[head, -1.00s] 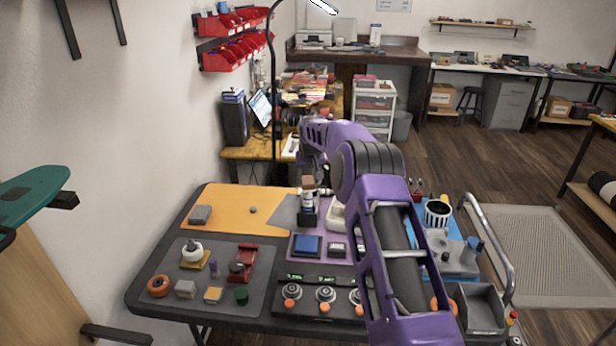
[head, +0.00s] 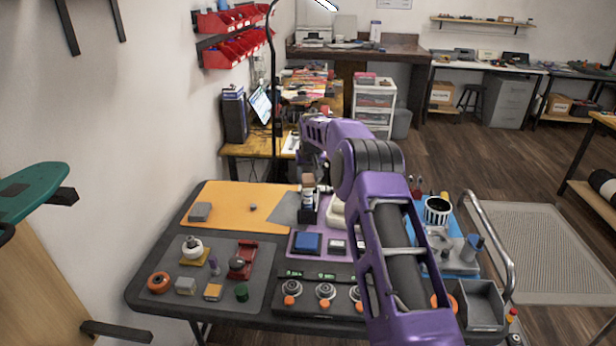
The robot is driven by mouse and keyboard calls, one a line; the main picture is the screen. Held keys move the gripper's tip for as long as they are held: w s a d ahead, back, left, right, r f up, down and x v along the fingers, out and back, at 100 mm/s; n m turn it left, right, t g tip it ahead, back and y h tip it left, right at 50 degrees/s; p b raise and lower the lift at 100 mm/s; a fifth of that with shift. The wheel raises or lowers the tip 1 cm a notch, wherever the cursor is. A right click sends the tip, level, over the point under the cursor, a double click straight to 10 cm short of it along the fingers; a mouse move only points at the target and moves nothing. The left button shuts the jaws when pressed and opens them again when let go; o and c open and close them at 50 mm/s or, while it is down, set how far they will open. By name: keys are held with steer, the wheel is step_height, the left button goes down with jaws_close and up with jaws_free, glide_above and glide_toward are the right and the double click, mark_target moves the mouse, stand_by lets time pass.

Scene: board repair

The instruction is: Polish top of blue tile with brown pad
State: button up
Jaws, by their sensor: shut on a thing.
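The blue tile (head: 307,243) lies flat in a dark frame on the purple mat, in the front middle of the table. My gripper (head: 309,175) is beyond the tile at the far end of my arm, partly hidden by my own wrist. It appears shut on a small brown block (head: 308,181), which looks like the brown pad. The pad is seen just above a dark-and-white bottle-like thing (head: 308,198), behind the tile and apart from it. The fingertips are too small to make out clearly.
An orange mat (head: 235,205) with a grey block (head: 200,212) lies at left. A grey mat with several small parts is at front left. Knobs (head: 325,291) line the front. My arm hides much of the right side, near a striped cup (head: 437,211).

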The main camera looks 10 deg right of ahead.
mark_target(308, 179)
steer(key=shift+f, duration=0.35)
stand_by(0.6)
steer(key=shift+r+p, duration=0.7)
steer(key=shift+r, duration=2.85)
